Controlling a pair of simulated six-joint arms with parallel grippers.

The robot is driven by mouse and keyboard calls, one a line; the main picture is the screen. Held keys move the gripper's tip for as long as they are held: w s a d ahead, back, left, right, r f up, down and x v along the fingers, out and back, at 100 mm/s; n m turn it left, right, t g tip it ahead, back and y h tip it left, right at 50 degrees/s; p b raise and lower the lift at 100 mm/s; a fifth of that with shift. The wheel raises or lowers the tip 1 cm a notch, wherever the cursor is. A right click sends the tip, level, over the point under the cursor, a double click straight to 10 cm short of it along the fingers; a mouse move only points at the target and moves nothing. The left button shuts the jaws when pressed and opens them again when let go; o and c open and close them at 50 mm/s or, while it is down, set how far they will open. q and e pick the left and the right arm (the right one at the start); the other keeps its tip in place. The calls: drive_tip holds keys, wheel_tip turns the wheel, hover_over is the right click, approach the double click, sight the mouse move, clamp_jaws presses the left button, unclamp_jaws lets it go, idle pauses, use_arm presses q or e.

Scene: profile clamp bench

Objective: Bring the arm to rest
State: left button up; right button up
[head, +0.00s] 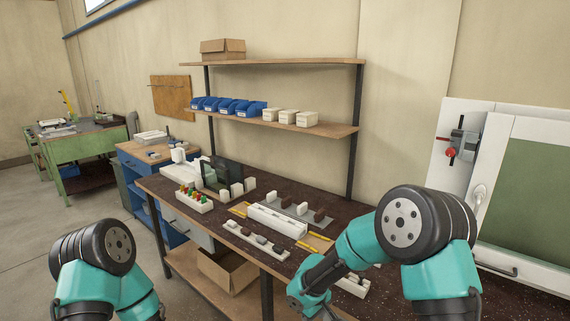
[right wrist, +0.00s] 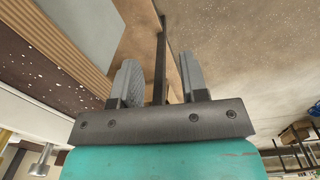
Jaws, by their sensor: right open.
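My right arm (head: 350,243) bends down over the front edge of the dark speckled bench (head: 345,214). Its gripper is cut off or hidden at the bottom of the head view. In the right wrist view my right gripper (right wrist: 160,78) has its two grey fingers spread apart with nothing held between them. Behind the fingers are a dark post, a brown board and the floor. My left arm (head: 100,260) shows at the lower left of the head view, away from the bench. Its gripper is not in view.
On the bench stand a white profile block (head: 277,222), a strip of small parts (head: 256,240), a rack of coloured pieces (head: 194,200) and a dark screen (head: 222,176). Shelves with blue bins (head: 228,107) rise behind. A white cabinet (head: 525,185) stands at right. Floor is open at left.

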drive_tip(key=s+d+f+m+y, duration=0.1)
drive_tip(key=s+d+f+m, duration=0.2)
drive_tip(key=s, duration=0.4)
drive_tip(key=s+d+f+m+y, duration=0.1)
drive_tip(key=s+d+f+m, duration=0.2)
drive_tip(key=s+d+f, duration=0.3)
drive_tip(key=s+d+f+m+y, duration=0.2)
drive_tip(key=s+d+f+m, duration=0.2)
drive_tip(key=s, duration=0.5)
wheel_tip(320, 180, down, 3)
drive_tip(key=shift+s+d+r+t, duration=0.1)
drive_tip(key=shift+s+d+t, duration=0.05)
drive_tip(key=shift+d+t, duration=0.2)
drive_tip(key=shift+d, duration=0.1)
